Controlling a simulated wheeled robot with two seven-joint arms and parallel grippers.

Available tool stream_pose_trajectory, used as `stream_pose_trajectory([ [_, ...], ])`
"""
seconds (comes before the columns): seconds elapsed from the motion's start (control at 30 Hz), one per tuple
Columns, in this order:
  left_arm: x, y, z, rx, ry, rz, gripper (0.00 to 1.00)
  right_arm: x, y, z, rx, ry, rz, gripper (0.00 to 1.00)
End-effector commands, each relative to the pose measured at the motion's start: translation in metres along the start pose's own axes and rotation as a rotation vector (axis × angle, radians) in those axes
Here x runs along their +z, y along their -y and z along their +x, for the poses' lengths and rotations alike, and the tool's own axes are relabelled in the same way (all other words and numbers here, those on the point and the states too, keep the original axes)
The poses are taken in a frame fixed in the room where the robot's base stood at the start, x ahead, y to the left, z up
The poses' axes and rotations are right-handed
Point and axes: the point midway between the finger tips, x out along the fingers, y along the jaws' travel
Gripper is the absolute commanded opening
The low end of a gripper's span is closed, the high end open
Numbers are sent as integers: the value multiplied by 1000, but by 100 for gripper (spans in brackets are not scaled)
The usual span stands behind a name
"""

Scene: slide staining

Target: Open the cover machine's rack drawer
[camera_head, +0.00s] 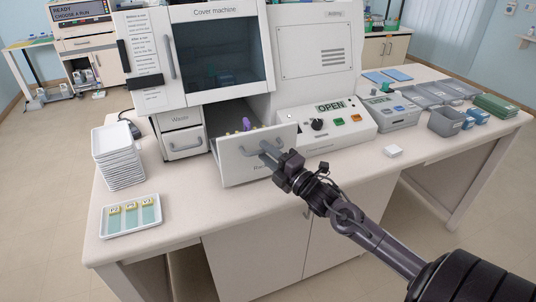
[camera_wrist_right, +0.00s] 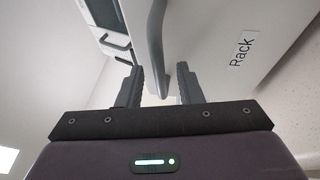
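The cover machine (camera_head: 215,45) stands on the bench, and its rack drawer (camera_head: 235,165) is pulled out at the front, with purple and yellowish items partly visible inside. The drawer front also shows in the right wrist view, with the label "Rack" (camera_wrist_right: 242,50). Its grey bar handle (camera_wrist_right: 155,40) runs down between the fingers of my right gripper (camera_wrist_right: 160,85). These fingers are apart, with a gap visible on both sides of the handle. In the head view my right gripper (camera_head: 269,149) is at the drawer handle. My left gripper is out of view.
A Waste drawer (camera_head: 183,142) is closed left of the rack drawer. A control panel (camera_head: 325,122) reads "OPEN". A stack of white trays (camera_head: 118,160) and a tray of slides (camera_head: 131,230) stand at the left. A small white block (camera_head: 393,151) lies right of my gripper.

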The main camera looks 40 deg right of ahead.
Motion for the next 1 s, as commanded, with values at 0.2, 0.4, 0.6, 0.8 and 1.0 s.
stream_pose_trajectory([
  [0.2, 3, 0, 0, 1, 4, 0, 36, 0, 0, 0, 0, 0, 0, 32],
  [0.4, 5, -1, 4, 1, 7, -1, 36, 0, 3, -12, -3, 0, 1, 32],
  [0.6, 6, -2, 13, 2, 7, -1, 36, -1, 4, -40, -4, 0, 0, 32],
  [0.8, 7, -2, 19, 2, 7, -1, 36, 0, 3, -66, -2, 1, 2, 32],
  [1.0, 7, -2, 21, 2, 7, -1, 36, 0, 1, -77, 0, 0, 0, 32],
])
